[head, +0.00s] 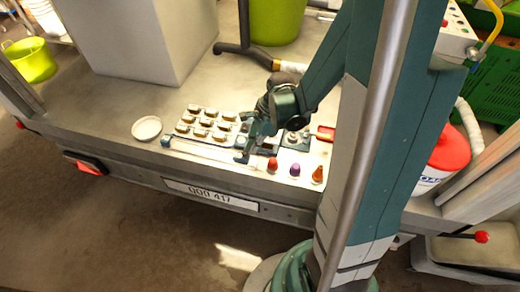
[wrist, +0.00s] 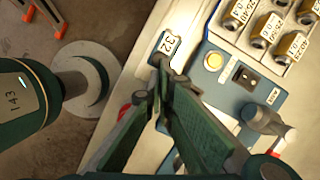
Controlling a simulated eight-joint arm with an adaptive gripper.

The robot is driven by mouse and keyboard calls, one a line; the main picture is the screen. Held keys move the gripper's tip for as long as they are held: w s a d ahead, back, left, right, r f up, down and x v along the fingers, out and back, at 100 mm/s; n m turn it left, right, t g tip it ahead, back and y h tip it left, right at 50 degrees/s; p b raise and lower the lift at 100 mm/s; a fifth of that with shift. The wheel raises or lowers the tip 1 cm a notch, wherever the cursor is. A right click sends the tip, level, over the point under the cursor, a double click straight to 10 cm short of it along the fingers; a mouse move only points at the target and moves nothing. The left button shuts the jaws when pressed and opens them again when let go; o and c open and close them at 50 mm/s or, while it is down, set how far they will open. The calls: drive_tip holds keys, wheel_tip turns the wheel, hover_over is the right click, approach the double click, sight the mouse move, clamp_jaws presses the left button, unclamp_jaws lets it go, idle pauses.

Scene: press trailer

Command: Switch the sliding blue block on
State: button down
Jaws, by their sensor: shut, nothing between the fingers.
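A small blue block (head: 165,141) sits at the left end of a thin pale rail (head: 203,153) near the front edge of the trailer bed, in the head view. My gripper (head: 242,158) is low over the bed by the rail's right end, well to the right of that block. In the wrist view my gripper (wrist: 160,66) is shut and empty, with its fingertips together. Just beyond the tips is a blue-grey piece with a white label reading 32 (wrist: 168,43). I cannot tell whether the fingertips touch it.
Several brass-coloured blocks (head: 201,124) stand behind the rail. Red (head: 272,165), purple (head: 295,170) and orange (head: 317,174) knobs stand along the front edge. A round white dish (head: 146,128) lies left.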

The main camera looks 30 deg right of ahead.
drive_tip(key=w+a+b, duration=0.1)
drive_tip(key=w+a, duration=1.3)
drive_tip(key=shift+w+a, duration=0.1)
drive_tip(key=shift+s+d+r, duration=0.1)
drive_tip(key=shift+s+d, duration=0.1)
drive_tip(key=shift+d, duration=0.35)
drive_tip(key=shift+s+d+r, duration=0.1)
drive_tip(key=shift+s+d, duration=0.05)
drive_tip(key=shift+d, duration=0.35)
drive_tip(key=shift+s+d+r, duration=0.15)
drive_tip(key=shift+d, duration=0.35)
drive_tip(key=shift+s+d+r, duration=0.1)
drive_tip(key=shift+s+d, duration=0.05)
drive_tip(key=shift+d, duration=0.3)
drive_tip(key=p+v, duration=0.3)
drive_tip(key=v, duration=0.6)
drive_tip(key=shift+r, duration=0.4)
